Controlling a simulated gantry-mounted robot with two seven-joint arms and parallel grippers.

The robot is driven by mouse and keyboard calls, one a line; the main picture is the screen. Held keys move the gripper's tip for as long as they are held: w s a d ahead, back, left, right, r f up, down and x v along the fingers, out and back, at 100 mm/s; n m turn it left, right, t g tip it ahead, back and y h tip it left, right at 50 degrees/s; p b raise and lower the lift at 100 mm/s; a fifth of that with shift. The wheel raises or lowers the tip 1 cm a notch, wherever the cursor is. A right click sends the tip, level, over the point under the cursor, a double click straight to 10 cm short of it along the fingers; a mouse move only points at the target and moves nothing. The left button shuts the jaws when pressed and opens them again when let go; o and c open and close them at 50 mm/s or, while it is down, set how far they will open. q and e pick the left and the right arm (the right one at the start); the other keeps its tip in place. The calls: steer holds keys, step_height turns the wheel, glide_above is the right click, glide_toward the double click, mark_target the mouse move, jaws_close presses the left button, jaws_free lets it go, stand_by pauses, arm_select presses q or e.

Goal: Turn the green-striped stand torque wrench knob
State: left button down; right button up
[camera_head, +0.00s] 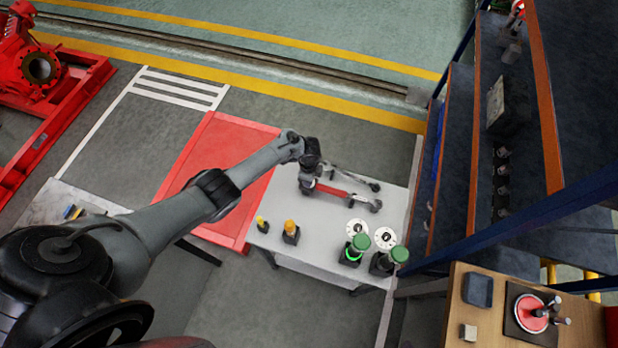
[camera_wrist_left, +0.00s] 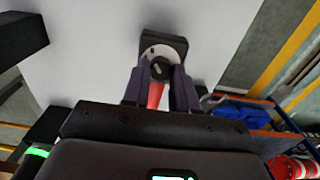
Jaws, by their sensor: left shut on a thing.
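A white-grey table (camera_head: 310,235) holds the tools. A torque wrench with a red shaft (camera_head: 332,190) lies toward its back, beside other dark tool parts. My left gripper (camera_head: 308,165) reaches over it from the left. In the left wrist view the left gripper (camera_wrist_left: 160,88) is shut around a red shaft (camera_wrist_left: 155,95), with a pale round dial and dark knob (camera_wrist_left: 158,66) just beyond the fingertips. The exact contact is partly hidden. A green-striped stand (camera_head: 353,252) is at the table's front right; a green stripe also shows in the left wrist view (camera_wrist_left: 38,152). My right gripper is not in view.
Another green-topped stand (camera_head: 388,262) is next to the striped one, with white dials (camera_head: 357,227) behind. Yellow-topped stands (camera_head: 291,232) are at the front left. Blue shelving (camera_head: 480,150) rises on the right. A wooden bench (camera_head: 480,320) is at lower right.

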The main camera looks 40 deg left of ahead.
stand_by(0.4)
arm_select(q)
steer(key=c, duration=0.9)
jaws_free()
step_height(320, 180, up, 11)
steer(key=p, duration=0.4)
steer(key=shift+f, duration=0.1)
steer(key=shift+d, duration=0.1)
